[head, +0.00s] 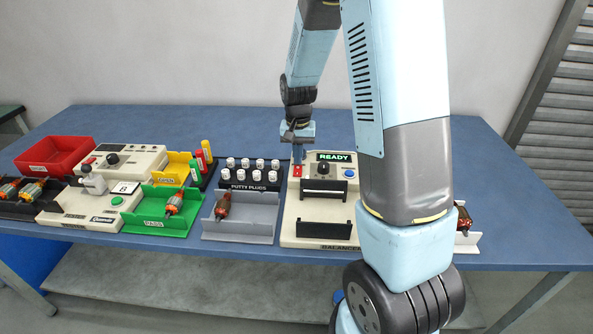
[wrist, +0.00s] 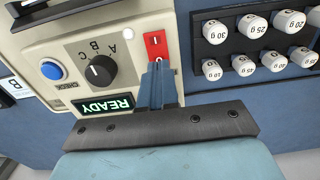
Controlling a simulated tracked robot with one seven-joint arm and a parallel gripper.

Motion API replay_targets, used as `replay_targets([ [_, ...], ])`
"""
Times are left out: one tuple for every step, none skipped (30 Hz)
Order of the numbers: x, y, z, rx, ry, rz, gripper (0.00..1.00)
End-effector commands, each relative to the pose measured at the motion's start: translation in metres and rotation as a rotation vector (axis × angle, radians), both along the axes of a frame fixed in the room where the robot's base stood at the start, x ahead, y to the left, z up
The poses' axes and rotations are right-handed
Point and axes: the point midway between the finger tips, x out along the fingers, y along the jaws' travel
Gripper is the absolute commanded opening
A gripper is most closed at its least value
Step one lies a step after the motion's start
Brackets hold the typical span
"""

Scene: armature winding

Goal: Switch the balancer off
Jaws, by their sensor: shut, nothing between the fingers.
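The balancer (head: 291,222) is a cream machine on the blue table. Its display (head: 334,157) is lit and reads READY; it shows upside down in the wrist view (wrist: 104,106). The red power switch (wrist: 154,43) sits beside the display and knob, with white marks on it; it also shows in the head view (head: 297,171). My gripper (wrist: 158,66) is shut and empty, its fingertips over the end of the switch nearer the display, covering part of it. In the head view my gripper (head: 298,155) points down at the switch. I cannot tell whether the fingertips touch it.
The balancer has a black A-B-C knob (wrist: 99,70), a blue CHECK button (wrist: 51,69) and black brackets (head: 324,229). A rack of putty plugs (head: 251,187) stands close on the left. A grey tray (head: 240,230) holds an armature in front of it.

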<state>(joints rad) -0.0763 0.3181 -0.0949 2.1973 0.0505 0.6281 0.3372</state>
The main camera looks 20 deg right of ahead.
Motion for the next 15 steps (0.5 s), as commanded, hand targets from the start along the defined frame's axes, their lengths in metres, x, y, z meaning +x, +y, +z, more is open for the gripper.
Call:
replay_targets([
  [0.0000,0.0000,0.0000,0.000,0.000,0.000,0.00],
  [0.0000,0.0000,0.0000,0.000,0.000,0.000,0.00],
  [0.0000,0.0000,0.0000,0.000,0.000,0.000,0.00],
  [0.0000,0.0000,-0.0001,0.000,0.000,0.000,0.00],
  [0.0000,0.0000,-0.0001,0.000,0.000,0.000,0.00],
  [0.0000,0.0000,-0.0004,0.000,0.000,0.000,0.00],
  [0.0000,0.0000,-0.0006,0.000,0.000,0.000,0.00],
  [0.0000,0.0000,-0.0010,0.000,0.000,0.000,0.00],
  [0.0000,0.0000,-0.0014,0.000,0.000,0.000,0.00],
  [0.0001,0.0000,-0.0018,0.000,0.000,0.000,0.00],
  [0.0001,0.0000,-0.0022,0.000,0.000,0.000,0.00],
  [0.0001,-0.0001,-0.0026,0.000,0.000,0.000,0.00],
  [0.0001,-0.0001,-0.0030,0.000,0.000,0.000,0.00],
  [0.0001,0.0000,-0.0034,0.000,0.000,0.000,0.00],
  [0.0001,0.0000,-0.0038,0.000,0.000,0.000,0.00],
])
